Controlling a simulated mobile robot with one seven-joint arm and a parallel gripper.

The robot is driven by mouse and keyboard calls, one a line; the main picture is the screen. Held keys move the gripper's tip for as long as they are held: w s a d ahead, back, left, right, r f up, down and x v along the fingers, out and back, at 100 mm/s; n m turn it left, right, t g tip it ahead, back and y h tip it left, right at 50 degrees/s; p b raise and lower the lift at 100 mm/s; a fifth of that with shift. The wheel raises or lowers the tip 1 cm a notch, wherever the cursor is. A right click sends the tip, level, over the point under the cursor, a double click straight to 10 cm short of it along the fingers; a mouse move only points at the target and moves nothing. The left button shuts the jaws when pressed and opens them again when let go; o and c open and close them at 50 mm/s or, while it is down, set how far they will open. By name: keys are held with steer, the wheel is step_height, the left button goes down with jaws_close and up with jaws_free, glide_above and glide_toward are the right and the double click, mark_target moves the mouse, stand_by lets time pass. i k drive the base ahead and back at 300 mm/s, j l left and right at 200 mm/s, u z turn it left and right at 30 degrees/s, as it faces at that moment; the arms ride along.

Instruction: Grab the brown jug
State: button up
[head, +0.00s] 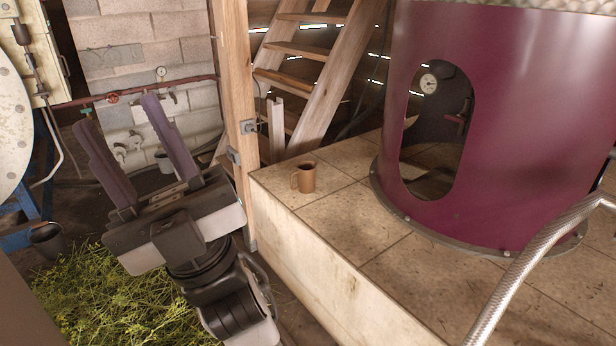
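The brown jug (307,178) is a small mug-like vessel with a handle on its left side. It stands upright on the tiled ledge (345,215), near the ledge's back left corner. My gripper (124,128) is to the left of the jug in the picture, apart from it, with its fingers pointing up and away. The two long purple-grey fingers are spread wide, and nothing is held between them.
A wooden post (237,100) stands between my gripper and the jug in the picture. A large purple cylinder (520,120) stands on the ledge to the right. A braided metal hose (535,262) crosses the front right. Cut herbs (110,300) lie below my gripper. Wooden stairs (325,75) rise behind.

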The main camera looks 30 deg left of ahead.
mark_target(305, 172)
steer(key=i+j+z, duration=0.2)
steer(key=j, duration=0.45)
steer(key=j+z, duration=0.15)
steer(key=j, duration=0.5)
steer(key=i+j+z, duration=0.2)
steer(key=j, duration=0.5)
steer(key=i+j+z, duration=0.15)
steer(key=j, duration=0.35)
steer(key=j+z, duration=0.1)
steer(key=j, duration=0.35)
steer(key=i+j, duration=0.15)
steer(key=j, duration=0.25)
steer(key=i+j+z, duration=0.15)
steer(key=j, duration=0.2)
steer(key=i+j, duration=0.15)
steer(key=j, duration=0.25)
steer(key=i+j+z, duration=0.15)
steer(key=j, duration=0.3)
